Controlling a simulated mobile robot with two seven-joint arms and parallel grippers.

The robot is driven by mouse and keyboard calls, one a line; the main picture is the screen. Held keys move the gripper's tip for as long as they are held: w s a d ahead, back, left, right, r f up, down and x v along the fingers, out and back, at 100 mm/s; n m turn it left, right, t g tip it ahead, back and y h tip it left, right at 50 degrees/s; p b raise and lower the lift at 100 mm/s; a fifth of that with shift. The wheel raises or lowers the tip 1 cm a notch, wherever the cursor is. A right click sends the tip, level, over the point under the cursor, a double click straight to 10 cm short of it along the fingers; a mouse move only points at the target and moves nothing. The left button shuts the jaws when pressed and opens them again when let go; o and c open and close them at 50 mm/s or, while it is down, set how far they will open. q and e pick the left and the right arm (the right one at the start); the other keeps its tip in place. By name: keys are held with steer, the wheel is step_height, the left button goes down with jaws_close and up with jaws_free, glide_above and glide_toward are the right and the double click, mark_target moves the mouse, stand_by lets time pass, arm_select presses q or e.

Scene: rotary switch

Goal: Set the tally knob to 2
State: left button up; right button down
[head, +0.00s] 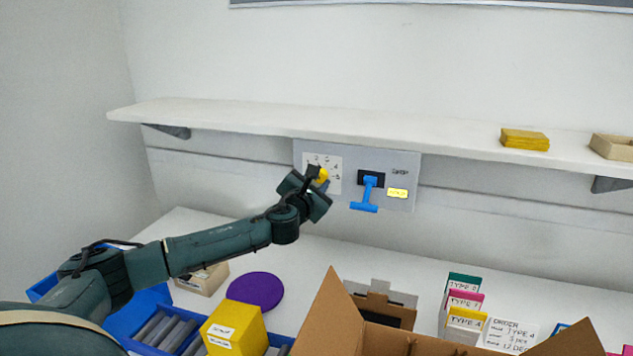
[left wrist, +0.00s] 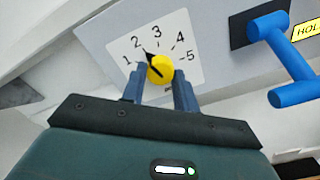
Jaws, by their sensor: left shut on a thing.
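The tally knob is yellow with a black pointer and sits on a white dial marked 1 to 5. It shows in the head view (head: 322,175) and in the left wrist view (left wrist: 162,68). In the left wrist view the pointer aims up and left, toward the 2. My left gripper (head: 315,180) is at the dial; its two blue-grey fingers (left wrist: 161,82) stand on either side of the knob, shut on it. The gripper partly covers the knob and dial in the head view. My right gripper is not in view.
A blue lever handle (head: 364,207) and a yellow label (head: 397,193) are right of the dial on the grey panel (head: 405,165). A white shelf (head: 330,122) juts out above. Below are an open cardboard box (head: 335,320), a yellow box (head: 235,330) and a purple disc (head: 255,291).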

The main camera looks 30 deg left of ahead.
arm_select(q)
steer(key=o, duration=1)
steer(key=shift+c, duration=0.2)
steer(key=b+v, duration=0.2)
steer(key=v, duration=1.1)
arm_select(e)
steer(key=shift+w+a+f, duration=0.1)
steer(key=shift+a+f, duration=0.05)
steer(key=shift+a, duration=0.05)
arm_select(q)
steer(key=shift+s+a, duration=0.1)
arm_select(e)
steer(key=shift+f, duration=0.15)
